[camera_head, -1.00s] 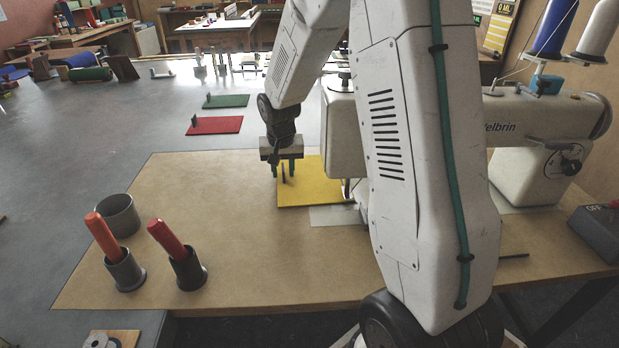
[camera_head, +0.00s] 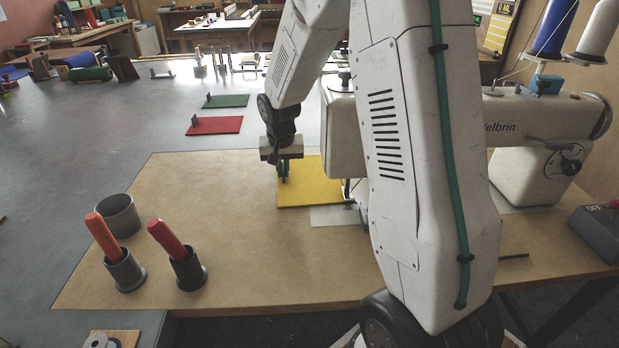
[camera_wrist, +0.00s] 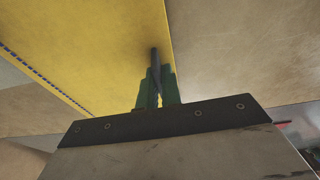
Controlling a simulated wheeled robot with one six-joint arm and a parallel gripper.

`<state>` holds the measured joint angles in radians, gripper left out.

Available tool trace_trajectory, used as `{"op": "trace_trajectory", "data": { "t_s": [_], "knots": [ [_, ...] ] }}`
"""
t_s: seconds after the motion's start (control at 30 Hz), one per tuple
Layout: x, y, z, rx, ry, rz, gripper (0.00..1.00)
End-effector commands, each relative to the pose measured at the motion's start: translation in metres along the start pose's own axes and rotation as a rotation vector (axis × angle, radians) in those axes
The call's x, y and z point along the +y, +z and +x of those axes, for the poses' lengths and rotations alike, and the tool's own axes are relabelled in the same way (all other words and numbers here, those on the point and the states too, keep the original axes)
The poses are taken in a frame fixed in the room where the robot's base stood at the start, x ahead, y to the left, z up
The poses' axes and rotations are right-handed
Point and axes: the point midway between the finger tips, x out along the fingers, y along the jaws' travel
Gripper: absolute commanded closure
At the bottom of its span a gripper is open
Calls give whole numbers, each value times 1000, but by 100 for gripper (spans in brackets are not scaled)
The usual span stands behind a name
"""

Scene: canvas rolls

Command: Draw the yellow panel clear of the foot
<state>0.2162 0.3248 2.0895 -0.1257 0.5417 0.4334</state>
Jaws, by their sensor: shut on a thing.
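The yellow panel (camera_head: 312,190) lies flat on the wooden worktop, its right end by the sewing machine's needle area (camera_head: 347,188). The presser foot is mostly hidden behind my arm, so I cannot tell whether the panel is under it. A dark upright tab (camera_wrist: 154,62) stands near the panel's edge. My gripper (camera_head: 284,172) is over the panel's left part, its green fingers (camera_wrist: 157,90) shut on the tab. In the wrist view the panel (camera_wrist: 90,45) shows a dark blue dashed line along one side.
A red panel (camera_head: 222,125) and a green panel (camera_head: 232,101) lie on the grey floor-like surface behind. Two cups with red-orange handles (camera_head: 125,272) (camera_head: 188,270) and an empty grey cup (camera_head: 120,215) stand at front left. The worktop (camera_head: 240,260) between is clear.

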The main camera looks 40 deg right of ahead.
Motion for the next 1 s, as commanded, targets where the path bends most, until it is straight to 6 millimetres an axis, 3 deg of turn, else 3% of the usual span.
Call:
{"op": "trace_trajectory", "data": {
  "t_s": [0.57, 1.0],
  "knots": [
    [-1, 0, 0, 0, 9, 44, 100],
    [-11, 11, -2, 0, 9, 43, 100]
  ]
}}
